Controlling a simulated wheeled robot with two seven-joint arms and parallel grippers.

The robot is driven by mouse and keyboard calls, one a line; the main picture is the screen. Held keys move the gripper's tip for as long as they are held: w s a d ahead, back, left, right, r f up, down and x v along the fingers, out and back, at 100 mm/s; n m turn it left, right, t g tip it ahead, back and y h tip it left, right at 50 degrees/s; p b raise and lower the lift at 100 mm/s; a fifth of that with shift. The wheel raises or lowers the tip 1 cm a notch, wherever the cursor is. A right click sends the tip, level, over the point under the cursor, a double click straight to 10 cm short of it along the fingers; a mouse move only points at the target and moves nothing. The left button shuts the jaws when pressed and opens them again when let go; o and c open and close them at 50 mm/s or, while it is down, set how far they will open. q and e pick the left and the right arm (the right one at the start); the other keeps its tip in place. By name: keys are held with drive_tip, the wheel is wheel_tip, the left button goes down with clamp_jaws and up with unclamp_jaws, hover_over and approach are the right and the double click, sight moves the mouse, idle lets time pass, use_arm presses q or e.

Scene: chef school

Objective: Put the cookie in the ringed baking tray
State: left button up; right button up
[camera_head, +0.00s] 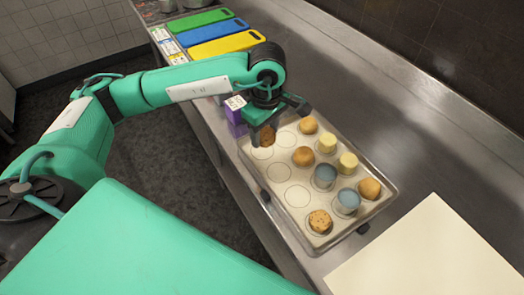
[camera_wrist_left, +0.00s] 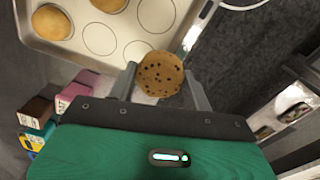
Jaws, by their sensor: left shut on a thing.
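The ringed baking tray (camera_head: 279,174) lies on the steel counter, with several printed circles empty along its left side; part of it shows in the left wrist view (camera_wrist_left: 120,22). My left gripper (camera_head: 268,128) is at the tray's far left corner, shut on a brown chocolate-chip cookie (camera_wrist_left: 160,74). The held cookie also shows below the gripper in the head view (camera_head: 267,139). In the wrist view it overlaps the tray's edge, near an empty circle; its height above the tray is hard to tell. Another chip cookie (camera_head: 320,221) sits at the tray's near end. My right gripper is not in view.
The tray also holds plain round buns (camera_head: 303,156), yellow cylinders (camera_head: 327,144) and blue-topped cups (camera_head: 346,201). A purple box (camera_head: 235,116) stands just beyond the tray's left corner. Coloured boards (camera_head: 225,43) lie farther back. A pale sheet (camera_head: 425,255) lies at the near right.

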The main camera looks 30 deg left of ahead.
use_arm(q)
drive_tip(key=n, duration=0.2)
drive_tip(key=w+r+n, duration=0.1)
drive_tip(key=n, duration=0.2)
drive_tip(key=a+r+n, duration=0.1)
drive_tip(key=n, duration=0.1)
drive_tip(key=shift+w+r+n+b, duration=0.1)
drive_tip(key=shift+w+n+b, duration=0.2)
drive_tip(key=shift+w+b, duration=0.1)
drive_tip(key=w+a+r+n+b, duration=0.25)
drive_tip(key=r+n, duration=0.35)
drive_tip(key=n, duration=1.3)
drive_tip(key=p, duration=0.2)
hover_over(262, 151)
wheel_tip(262, 151, down, 14)
drive_tip(key=shift+f, duration=0.2)
wheel_tip(262, 151, down, 5)
drive_tip(key=shift+w+f+p, duration=0.1)
drive_tip(key=shift+f+p, duration=0.05)
drive_tip(key=shift+p, duration=0.15)
drive_tip(key=shift+f, duration=0.1)
